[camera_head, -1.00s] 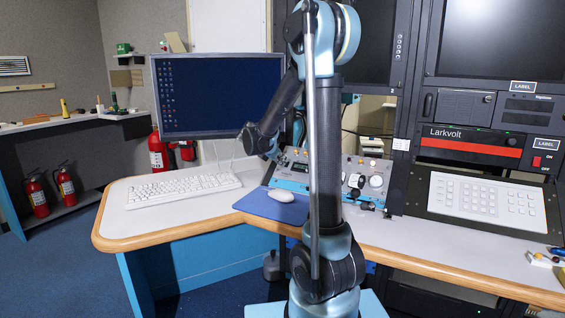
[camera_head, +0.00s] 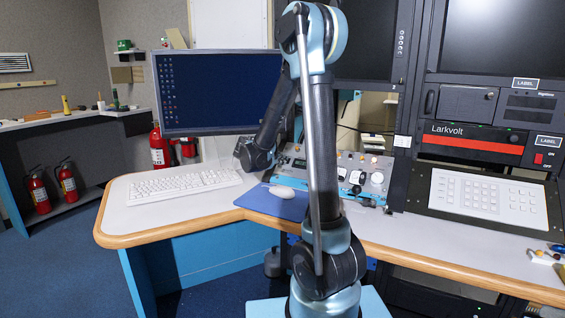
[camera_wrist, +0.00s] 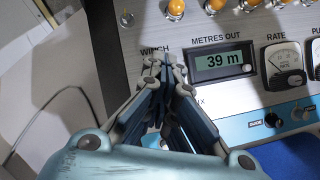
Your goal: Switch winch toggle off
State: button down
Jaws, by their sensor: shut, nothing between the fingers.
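The winch console (camera_wrist: 225,30) fills the upper right of the wrist view, a grey panel with a "WINCH" label and a display reading 39 m. My gripper (camera_wrist: 166,66) is shut and empty, its fingertips just below the "WINCH" label. The fingers cover the panel under that label. I cannot make out the winch toggle or its position, nor whether the fingertips touch anything. In the head view the console (camera_head: 350,168) stands on the desk, partly hidden by my arm. My gripper's fingers cannot be made out there.
Amber lamps (camera_wrist: 176,8) line the panel's top. The rate gauge (camera_wrist: 285,64) and a black knob (camera_wrist: 273,120) sit right of my gripper. A keyboard (camera_head: 185,185), mouse (camera_head: 282,191), blue mat (camera_head: 262,204) and monitor (camera_head: 220,92) are nearby on the desk.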

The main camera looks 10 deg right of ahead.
jog(key=c, duration=2)
grip_release()
jog(key=shift+d, duration=0.1)
jog(key=shift+c, duration=0.2)
jog(key=shift+s, duration=0.1)
jog(key=v, duration=1.2)
